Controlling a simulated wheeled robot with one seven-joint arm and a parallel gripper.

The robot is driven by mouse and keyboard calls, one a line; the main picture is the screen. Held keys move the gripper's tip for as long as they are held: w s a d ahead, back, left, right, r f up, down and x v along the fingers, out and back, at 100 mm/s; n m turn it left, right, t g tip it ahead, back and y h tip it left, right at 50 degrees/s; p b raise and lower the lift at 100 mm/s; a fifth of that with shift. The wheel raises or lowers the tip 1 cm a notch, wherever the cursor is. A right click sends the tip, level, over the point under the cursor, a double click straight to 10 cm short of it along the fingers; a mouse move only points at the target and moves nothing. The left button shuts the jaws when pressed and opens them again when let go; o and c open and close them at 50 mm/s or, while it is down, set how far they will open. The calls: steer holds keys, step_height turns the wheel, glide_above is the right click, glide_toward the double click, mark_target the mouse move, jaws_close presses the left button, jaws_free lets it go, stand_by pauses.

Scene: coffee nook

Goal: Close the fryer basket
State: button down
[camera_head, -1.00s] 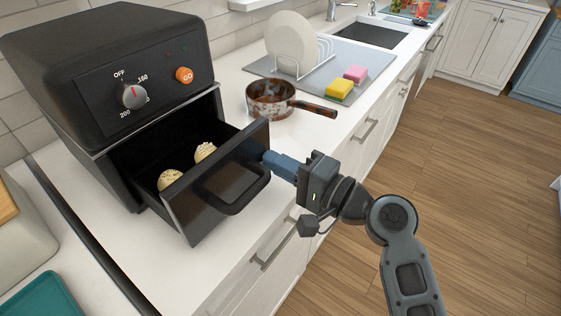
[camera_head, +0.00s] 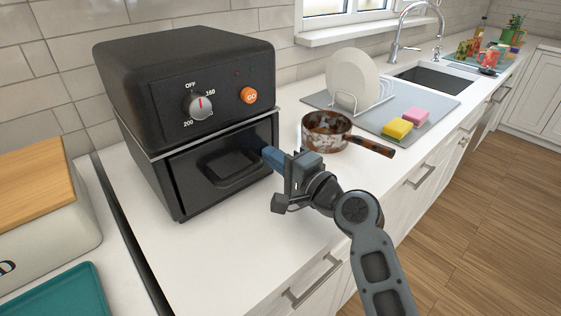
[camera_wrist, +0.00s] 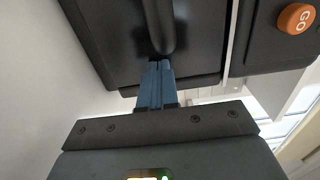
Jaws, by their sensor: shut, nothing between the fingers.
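The black air fryer (camera_head: 120,80) stands on the white counter. Its basket (camera_head: 183,190) looks pushed in, with the front close to flush with the body; no food or opening shows. The basket's dark handle (camera_head: 235,165) is on the front. My gripper (camera_head: 266,154) is shut and empty, with its blue fingertips at the right side of the basket front. In the wrist view my blue fingers (camera_wrist: 157,84) are together and reach the dark handle (camera_wrist: 160,25); whether they touch it is hard to tell.
A rusty pan (camera_head: 326,141) sits right of the fryer, its handle pointing right. Behind it are a plate rack (camera_head: 378,95) on a grey mat and two sponges (camera_head: 398,128). A wooden-topped bin (camera_head: 45,225) and teal tray (camera_head: 55,295) are at left. The front counter is clear.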

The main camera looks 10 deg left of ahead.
steer(key=shift+w+a+r, duration=0.1)
steer(key=shift+a+r, duration=0.1)
steer(key=shift+r, duration=0.05)
